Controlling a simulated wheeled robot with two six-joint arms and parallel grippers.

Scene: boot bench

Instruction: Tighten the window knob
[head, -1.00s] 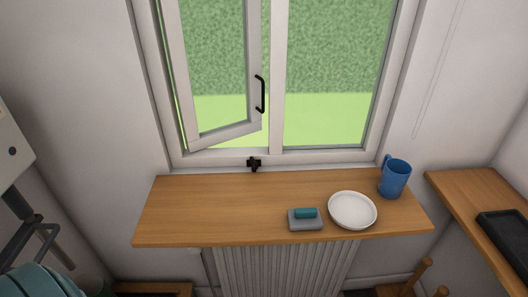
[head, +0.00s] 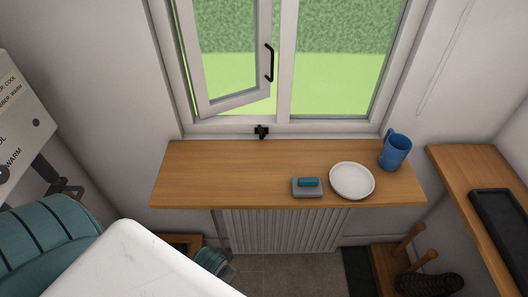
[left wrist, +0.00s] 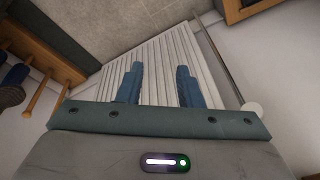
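The window knob (head: 262,132) is a small black cross-shaped piece at the bottom of the window frame, just above the back edge of the wooden sill. The left window sash (head: 226,100) stands ajar, swung inward, with a black handle (head: 268,62) on its right side. My left gripper (left wrist: 160,85) shows in the left wrist view with two blue fingers apart and nothing between them. The ribbed radiator (left wrist: 155,60) lies beyond them. The knob does not show in that view. My right gripper is not in view.
The wooden sill (head: 215,178) holds a grey dish (head: 307,191) with a teal block (head: 309,182), a white plate (head: 352,180) and a blue mug (head: 394,152). Its left half is clear. A side shelf (head: 462,175) with a black tray (head: 503,225) stands right. A wall panel (head: 20,125) is left.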

